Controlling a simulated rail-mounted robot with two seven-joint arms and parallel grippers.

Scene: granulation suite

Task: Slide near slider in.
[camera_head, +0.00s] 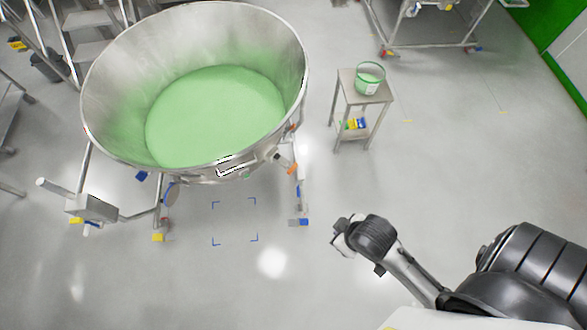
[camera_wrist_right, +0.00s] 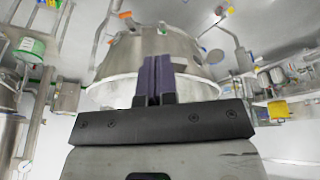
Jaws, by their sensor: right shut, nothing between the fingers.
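A large steel bowl (camera_head: 110,112) of green powder stands on a wheeled frame at the upper left of the head view. A bright-edged metal bracket or handle (camera_head: 237,166) sits on its near side. An orange-tipped part (camera_head: 292,168) projects to the right of it. I cannot tell for certain which part is the near slider. My right gripper (camera_head: 342,238) is apart from the bowl, low and to its right. In the right wrist view its dark fingers (camera_wrist_right: 158,78) are together and empty, with the steel bowl (camera_wrist_right: 125,50) behind them. My left gripper is not in view.
A small steel stand (camera_head: 345,85) holds a green-rimmed bucket (camera_head: 369,80) right of the bowl. A grey box on a bar (camera_head: 92,207) projects at the bowl's lower left. Blue corner marks (camera_head: 235,221) lie on open floor. A steel trolley (camera_head: 428,35) stands at the back.

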